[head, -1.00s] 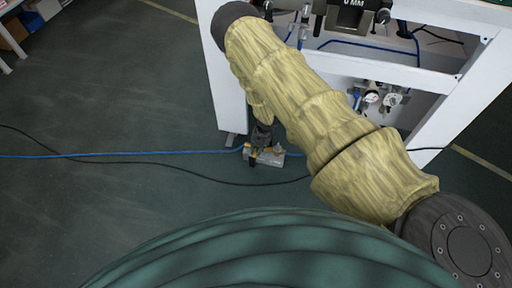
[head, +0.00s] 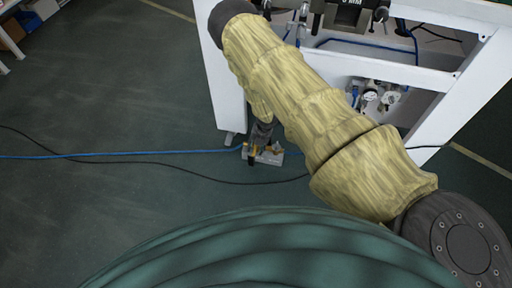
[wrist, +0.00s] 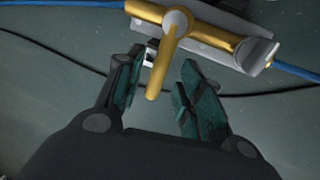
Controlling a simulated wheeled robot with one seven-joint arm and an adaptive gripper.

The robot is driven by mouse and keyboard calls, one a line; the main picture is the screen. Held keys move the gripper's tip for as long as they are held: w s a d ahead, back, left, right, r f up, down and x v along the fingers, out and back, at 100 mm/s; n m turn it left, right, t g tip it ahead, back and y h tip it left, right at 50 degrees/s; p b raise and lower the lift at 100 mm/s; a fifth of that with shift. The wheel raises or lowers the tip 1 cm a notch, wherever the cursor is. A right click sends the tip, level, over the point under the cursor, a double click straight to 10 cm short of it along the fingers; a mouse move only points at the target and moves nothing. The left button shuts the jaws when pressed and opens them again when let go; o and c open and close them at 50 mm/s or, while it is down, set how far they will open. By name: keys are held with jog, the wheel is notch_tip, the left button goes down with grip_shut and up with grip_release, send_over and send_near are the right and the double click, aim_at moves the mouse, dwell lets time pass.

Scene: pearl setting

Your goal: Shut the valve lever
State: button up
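The valve shows in the wrist view as a brass body (wrist: 213,33) on a grey block, with blue hose at both ends. Its yellow lever (wrist: 162,68) points down the picture, roughly across the body. My gripper (wrist: 163,66) is open, one dark green-padded finger on each side of the lever. The left finger is nearer to the lever; whether it touches cannot be told. In the head view, my gripper (head: 261,134) reaches down to the valve on its grey block (head: 268,159) on the floor, partly hiding it.
A white workbench (head: 228,100) stands just behind the valve, with gauges (head: 370,97) under its top. A blue hose (head: 120,154) and a black cable (head: 200,169) run across the dark green floor.

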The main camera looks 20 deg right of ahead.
notch_tip(320, 180, up, 11)
jog(key=s+d, duration=0.1)
jog(key=shift+s+d, duration=0.15)
jog(key=shift+d, duration=0.2)
jog(key=shift+r, duration=0.1)
dwell(0.4)
jog(key=s+a+m+h, duration=0.1)
jog(key=s+a+m, duration=0.2)
jog(key=s+m, duration=0.8)
jog(key=s+a+r+m+g, duration=0.1)
jog(key=s+a+m, duration=0.2)
jog(key=s+m, duration=0.8)
jog(key=s+a+m+h, duration=0.1)
jog(key=s+a+m, duration=0.2)
jog(key=s+m, duration=0.8)
jog(key=s+r+n+p, duration=0.2)
jog(key=r+p, duration=1.1)
jog(key=s+r+n+p, duration=0.2)
jog(key=r+p, duration=1.2)
jog(key=shift+s, duration=0.25)
jog(key=shift+d, duration=0.15)
